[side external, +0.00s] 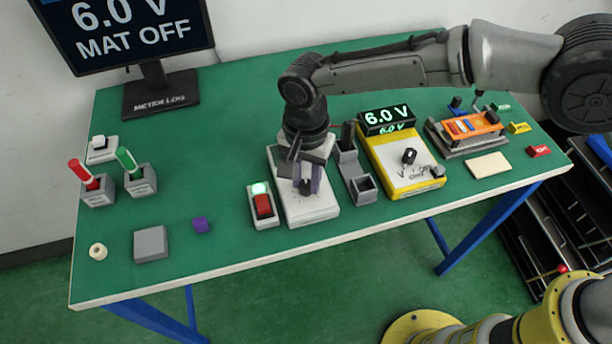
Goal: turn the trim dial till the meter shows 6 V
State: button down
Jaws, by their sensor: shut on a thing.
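The yellow meter (382,163) stands right of centre on the green bench. Its lit display (388,119) reads 6.0 V, and it has a black knob (408,156) on its face. My gripper (306,188) points down over a pale box (314,213) left of the meter. It is shut on a small dark knob there, which I take to be the trim dial; the fingers hide most of it, so its pointer cannot be read. The monitor (130,35) at the back left shows 6.0 V and MAT OFF.
A red rocker switch (263,205) with a lit green lamp sits just left of the pale box. A grey holder (355,180) stands between box and meter. An orange board (470,126) sits in a fixture at right. Red and green probes (84,176) stand in holders at left.

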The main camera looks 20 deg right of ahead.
aim_at(306, 183)
jog(key=shift+r, duration=0.2)
jog(key=c, duration=0.6)
grip_release()
jog(key=shift+f, duration=0.1)
jog(key=shift+c, duration=0.2)
notch_tip(306, 183, up, 14)
jog(key=shift+f, duration=0.1)
